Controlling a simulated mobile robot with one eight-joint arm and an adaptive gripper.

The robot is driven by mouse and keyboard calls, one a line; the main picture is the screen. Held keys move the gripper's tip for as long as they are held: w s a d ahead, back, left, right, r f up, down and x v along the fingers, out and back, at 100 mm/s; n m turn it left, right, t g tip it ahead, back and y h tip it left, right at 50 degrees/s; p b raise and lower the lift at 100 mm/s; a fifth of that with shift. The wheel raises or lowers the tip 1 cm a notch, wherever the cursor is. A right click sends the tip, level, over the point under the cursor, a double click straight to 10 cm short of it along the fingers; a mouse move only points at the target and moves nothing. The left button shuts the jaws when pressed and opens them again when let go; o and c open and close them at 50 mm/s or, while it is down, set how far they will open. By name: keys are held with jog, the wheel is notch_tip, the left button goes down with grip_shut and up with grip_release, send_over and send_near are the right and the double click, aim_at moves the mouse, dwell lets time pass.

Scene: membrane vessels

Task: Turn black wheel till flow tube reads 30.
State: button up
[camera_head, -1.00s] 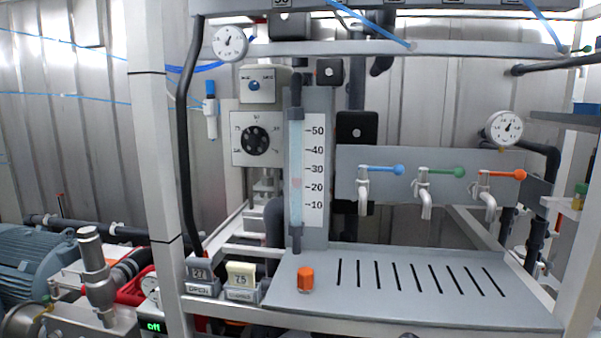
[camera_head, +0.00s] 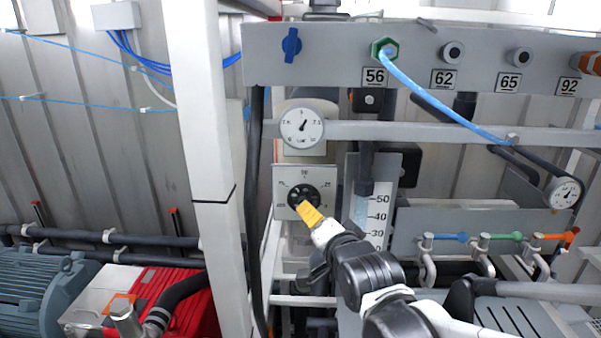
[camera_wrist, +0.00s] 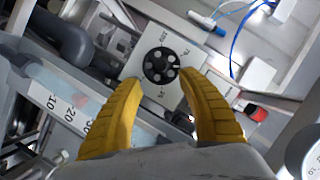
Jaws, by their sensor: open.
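The black wheel (camera_head: 304,194) sits on a square white dial plate on the frame. It also shows in the wrist view (camera_wrist: 160,65), with dark spokes and round holes. My gripper (camera_head: 309,209) has yellow fingers and is in front of the wheel in the head view. In the wrist view the two fingers (camera_wrist: 165,95) are spread apart, with the wheel beyond and between their tips, and nothing is held. The flow tube (camera_head: 362,210) stands to the right of the wheel, with 50, 40 and 30 visible on its scale. My arm hides its lower part, and I cannot tell its reading.
A round gauge (camera_head: 302,127) is mounted just above the wheel. Taps with blue, green and orange handles (camera_head: 500,238) are to the right. A white upright post (camera_head: 205,130) and a black hose (camera_head: 255,200) stand to the left.

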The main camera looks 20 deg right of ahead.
jog(key=x, duration=1)
jog(key=shift+w+d+r+b, duration=0.1)
jog(key=shift+w+d+b, duration=0.1)
jog(key=shift+w+b, duration=0.15)
jog(key=shift+s, duration=0.1)
grip_shut()
